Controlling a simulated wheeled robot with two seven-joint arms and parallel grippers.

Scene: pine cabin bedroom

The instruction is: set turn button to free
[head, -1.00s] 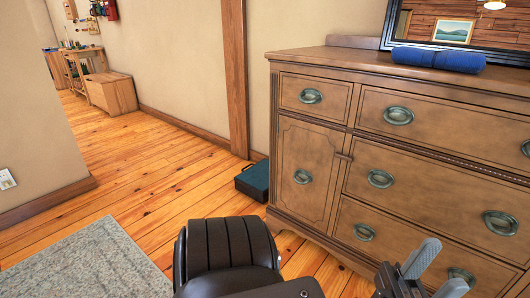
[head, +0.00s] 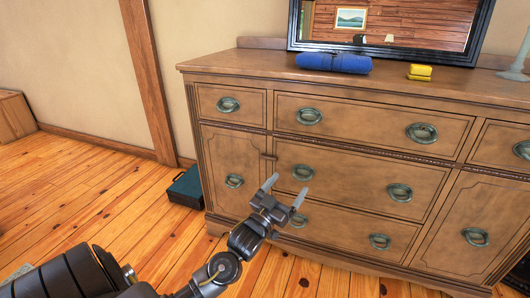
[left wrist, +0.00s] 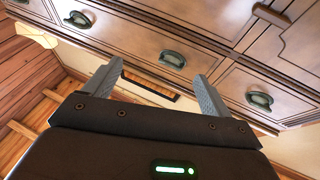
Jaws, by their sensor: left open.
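The turn button (head: 268,156) is a small wooden piece on the dresser front, at the upper right edge of the left door (head: 222,165). It looks about level and reaches across the seam toward the middle drawers. A small brown bar that looks like it shows at the top of the left wrist view (left wrist: 270,14). My left gripper (head: 285,190) is open and empty, in front of the drawers, below and right of the button in the picture. Its two grey fingers also show in the left wrist view (left wrist: 158,71), apart from the button. My right gripper is out of view.
The wooden dresser (head: 420,92) has several oval ring handles. On top are a rolled blue cloth (head: 334,62), a yellow item (head: 420,72) and a framed mirror (head: 390,25). A dark teal case (head: 186,187) lies on the floor at its left.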

